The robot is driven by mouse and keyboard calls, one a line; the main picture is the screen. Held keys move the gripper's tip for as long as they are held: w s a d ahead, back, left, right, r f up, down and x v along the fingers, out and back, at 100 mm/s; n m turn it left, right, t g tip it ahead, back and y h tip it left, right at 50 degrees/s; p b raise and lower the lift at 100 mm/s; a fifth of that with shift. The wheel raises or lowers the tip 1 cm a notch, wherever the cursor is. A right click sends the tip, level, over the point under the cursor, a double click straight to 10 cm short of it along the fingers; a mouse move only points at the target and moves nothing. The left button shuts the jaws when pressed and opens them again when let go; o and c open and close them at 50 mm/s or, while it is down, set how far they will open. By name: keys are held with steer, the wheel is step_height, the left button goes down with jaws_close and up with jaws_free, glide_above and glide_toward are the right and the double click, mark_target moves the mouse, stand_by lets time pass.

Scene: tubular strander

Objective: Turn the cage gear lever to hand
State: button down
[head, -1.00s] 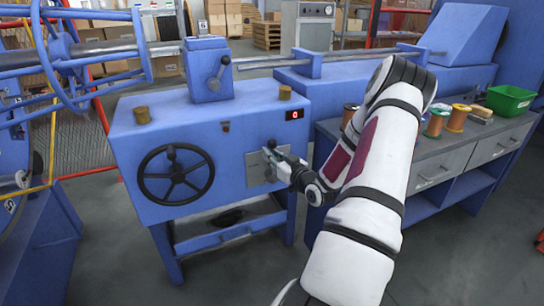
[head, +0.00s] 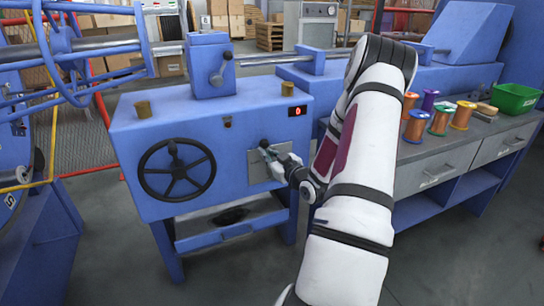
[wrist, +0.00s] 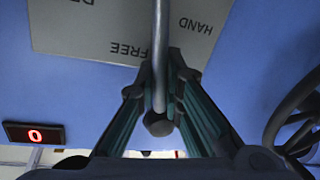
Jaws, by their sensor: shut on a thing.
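The cage gear lever (wrist: 160,60) is a thin grey rod with a dark round knob (wrist: 157,124) at its end. In the head view its knob (head: 264,143) stands above the grey label plate (head: 257,170) on the blue cabinet. The wrist view shows the plate (wrist: 90,35) upside down, with FREE, HAND and part of another word. The rod crosses the plate at the HAND-side end of the FREE label, short of HAND. My gripper (wrist: 161,78) is shut around the rod near the knob; it also shows in the head view (head: 281,162). The lever's pivot is out of the wrist view.
A black handwheel (head: 177,170) is left of the plate and also shows at the wrist view's right edge (wrist: 290,115). A red display (head: 297,111) reads 0. Wire spools (head: 440,119) and a green bin (head: 513,98) stand on the bench at right.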

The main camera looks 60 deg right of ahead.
mark_target(254, 156)
steer(key=shift+w+a+f+n+g+b, duration=0.15)
steer(key=shift+w+a+f+n+b, duration=0.25)
steer(key=shift+n+b, duration=0.3)
steer(key=shift+w+a+f+n+g+b, duration=0.1)
steer(key=shift+a+f+n+b, duration=0.1)
steer(key=shift+a+n+b, duration=0.5)
steer(key=shift+w+a+f+n+g+b, duration=0.15)
steer(key=shift+w+a+f+n+b, duration=0.2)
steer(key=shift+b, duration=0.55)
steer(key=shift+d, duration=0.1)
steer(key=c, duration=2)
jaws_free()
steer(key=shift+r, duration=0.1)
steer(key=shift+s, duration=0.1)
steer(key=v, duration=1.2)
